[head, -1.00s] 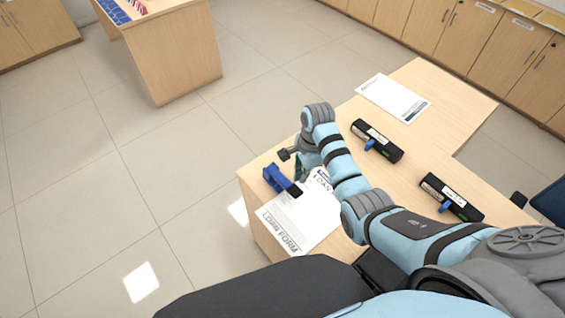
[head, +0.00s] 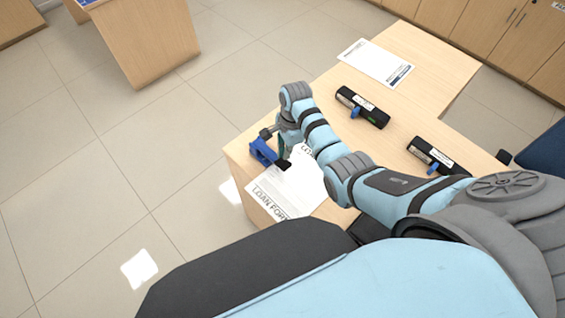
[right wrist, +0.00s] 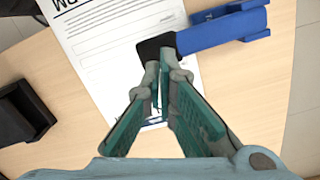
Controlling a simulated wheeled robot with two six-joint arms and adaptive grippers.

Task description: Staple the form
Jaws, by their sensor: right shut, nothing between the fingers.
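The blue stapler (head: 264,153) with a black end lies at the far-left corner of the counter, over an edge of the white loan form (head: 272,197). The form lies flat, partly hidden by my right arm. In the right wrist view the stapler's blue body (right wrist: 222,32) shows at the upper right, its black end over the form (right wrist: 105,40). My right gripper (right wrist: 158,82) is shut and empty, its teal fingertips just by the black end; I cannot tell whether they touch. In the head view the right gripper is mostly hidden by its wrist. My left gripper is out of view.
Two black devices with blue handles (head: 362,107) (head: 437,156) lie on the counter right of my arm. Another printed sheet (head: 375,62) lies farther back. A black object (right wrist: 22,112) shows at the left in the right wrist view. Tiled floor lies beyond the counter's left edge.

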